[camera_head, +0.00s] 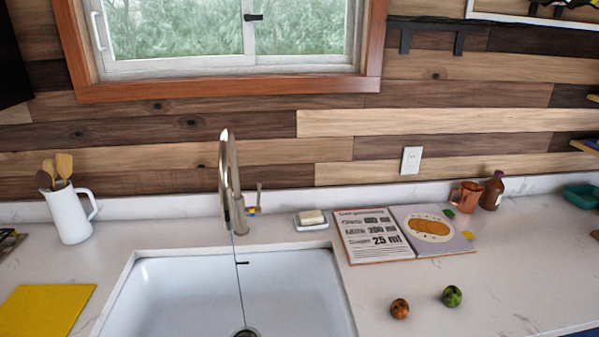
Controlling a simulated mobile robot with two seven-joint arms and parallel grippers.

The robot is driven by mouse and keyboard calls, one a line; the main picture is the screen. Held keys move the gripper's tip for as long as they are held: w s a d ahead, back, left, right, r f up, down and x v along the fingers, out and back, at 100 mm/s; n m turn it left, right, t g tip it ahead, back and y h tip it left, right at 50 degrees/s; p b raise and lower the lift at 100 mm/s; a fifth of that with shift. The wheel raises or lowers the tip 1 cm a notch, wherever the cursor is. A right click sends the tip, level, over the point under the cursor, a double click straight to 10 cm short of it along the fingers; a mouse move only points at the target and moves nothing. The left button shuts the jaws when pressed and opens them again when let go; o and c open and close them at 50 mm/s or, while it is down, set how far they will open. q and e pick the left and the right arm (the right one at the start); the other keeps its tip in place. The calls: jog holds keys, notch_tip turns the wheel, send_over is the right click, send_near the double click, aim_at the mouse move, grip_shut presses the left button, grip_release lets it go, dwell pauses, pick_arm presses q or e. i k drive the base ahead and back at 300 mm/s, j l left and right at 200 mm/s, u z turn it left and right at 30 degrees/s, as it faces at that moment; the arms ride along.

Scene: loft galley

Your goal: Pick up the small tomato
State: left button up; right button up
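A small round orange-red fruit with dark mottling (399,308) lies on the white counter to the right of the sink. It looks most like the tomato, but it is too small to be sure. A small round green fruit with dark patches (452,296) lies just right of it and slightly farther back. The two are apart, and nothing covers them. Neither of my grippers is in view.
The white sink (290,285) and its faucet (230,185) are left of the fruits. An open cookbook (375,246) lies behind them, with a soap dish (311,224) beside it. An orange mug (465,197) and brown bottle (492,192) stand farther back. Counter right of the fruits is clear.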

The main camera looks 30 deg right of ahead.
aim_at(399, 308)
jog(key=z, duration=0.85)
jog(key=i+l+z, duration=0.1)
jog(key=l+z, duration=0.35)
jog(key=l, duration=0.3)
